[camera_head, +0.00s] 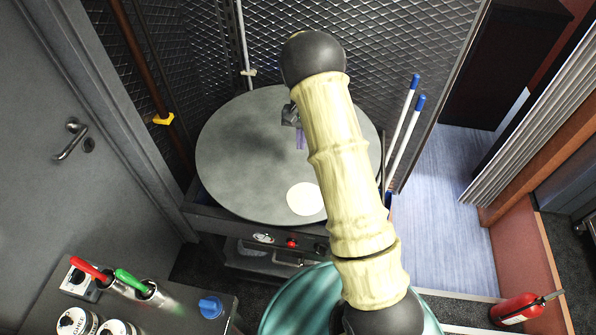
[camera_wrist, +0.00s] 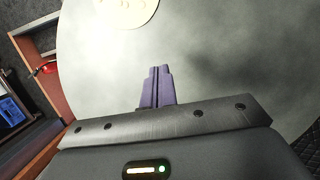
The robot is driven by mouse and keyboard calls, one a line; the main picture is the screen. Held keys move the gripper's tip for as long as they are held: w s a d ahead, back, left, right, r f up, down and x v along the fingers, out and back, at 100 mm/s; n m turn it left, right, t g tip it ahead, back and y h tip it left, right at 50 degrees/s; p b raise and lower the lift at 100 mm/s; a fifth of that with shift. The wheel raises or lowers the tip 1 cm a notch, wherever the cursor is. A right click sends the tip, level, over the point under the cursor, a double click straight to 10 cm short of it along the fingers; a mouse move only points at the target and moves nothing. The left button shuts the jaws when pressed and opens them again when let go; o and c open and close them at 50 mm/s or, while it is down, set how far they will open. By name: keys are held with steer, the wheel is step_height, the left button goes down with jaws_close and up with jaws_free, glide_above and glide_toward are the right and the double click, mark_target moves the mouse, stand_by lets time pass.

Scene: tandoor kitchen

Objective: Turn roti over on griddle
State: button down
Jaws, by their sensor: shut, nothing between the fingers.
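The roti (camera_head: 306,199) is a pale, flat disc lying near the front edge of the round grey griddle (camera_head: 240,150). In the wrist view the roti (camera_wrist: 130,10) shows at the top edge, partly cut off, with the griddle (camera_wrist: 230,60) filling most of the picture. My gripper (camera_head: 300,143) is over the griddle, behind the roti and apart from it. Its purple fingers (camera_wrist: 158,72) are together with nothing between them. My arm hides part of the griddle's right side.
Metal mesh panels (camera_head: 400,60) stand behind the griddle. Two white rods with blue tips (camera_head: 404,128) lean at its right. A counter at the front left holds red and green handled tools (camera_head: 132,280), tins (camera_head: 78,321) and a blue knob (camera_head: 211,306). A fire extinguisher (camera_head: 518,309) is at the lower right.

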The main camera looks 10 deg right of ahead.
mark_target(297, 182)
steer(key=p+x, duration=0.2)
steer(key=x, duration=0.5)
steer(key=shift+s+f, duration=0.1)
steer(key=shift+f, duration=0.05)
steer(key=s, duration=0.1)
steer(key=s+a+p, duration=0.1)
steer(key=s+p, duration=0.1)
steer(key=shift+s+a+f, duration=0.25)
steer(key=shift+a, duration=0.05)
steer(key=shift+s+f, duration=0.15)
